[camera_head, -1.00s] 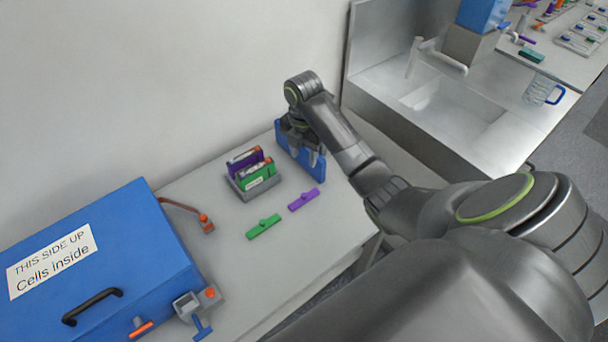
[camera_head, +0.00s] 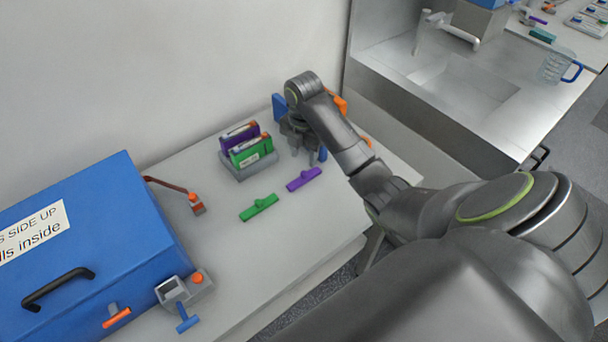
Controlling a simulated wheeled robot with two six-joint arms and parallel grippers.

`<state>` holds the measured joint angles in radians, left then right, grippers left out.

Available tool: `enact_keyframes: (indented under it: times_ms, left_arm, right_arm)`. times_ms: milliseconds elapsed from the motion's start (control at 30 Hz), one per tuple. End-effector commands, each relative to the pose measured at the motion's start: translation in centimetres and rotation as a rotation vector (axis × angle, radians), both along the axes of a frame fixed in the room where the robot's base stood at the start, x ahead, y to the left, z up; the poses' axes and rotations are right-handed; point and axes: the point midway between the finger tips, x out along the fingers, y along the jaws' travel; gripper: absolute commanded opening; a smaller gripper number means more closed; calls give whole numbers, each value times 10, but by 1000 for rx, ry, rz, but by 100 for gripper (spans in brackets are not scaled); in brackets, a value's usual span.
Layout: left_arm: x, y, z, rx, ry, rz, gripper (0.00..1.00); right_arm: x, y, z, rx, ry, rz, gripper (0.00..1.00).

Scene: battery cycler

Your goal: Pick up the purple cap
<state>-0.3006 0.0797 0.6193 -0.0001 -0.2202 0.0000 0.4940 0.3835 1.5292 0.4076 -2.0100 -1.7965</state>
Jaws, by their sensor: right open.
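The purple cap (camera_head: 304,179) is a flat bar with a small raised knob, lying on the white table. My right gripper (camera_head: 305,155) hangs pointing down just behind the purple cap, apart from it, open and with nothing between its fingers. A similar green cap (camera_head: 259,207) lies to the left and nearer. My left gripper is not in view.
A grey holder (camera_head: 238,171) with a purple cell (camera_head: 238,134) and a green cell (camera_head: 250,153) stands left of my gripper. A blue panel (camera_head: 279,107) is partly hidden behind my arm. A large blue box (camera_head: 90,235) fills the left. A sink (camera_head: 465,90) is at right.

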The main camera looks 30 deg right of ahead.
Motion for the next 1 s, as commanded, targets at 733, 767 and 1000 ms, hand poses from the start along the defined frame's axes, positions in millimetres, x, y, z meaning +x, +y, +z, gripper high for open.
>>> enact_keyframes:
  times_ms: [733,767,1000]
  left_arm:
    - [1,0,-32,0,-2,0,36]
    - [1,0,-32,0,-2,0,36]
    - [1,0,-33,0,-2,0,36]
  right_arm:
    - [-2,0,-65,0,2,0,42]
    - [-2,-1,-66,-1,2,1,42]
    - [-2,-1,-67,-1,1,1,37]
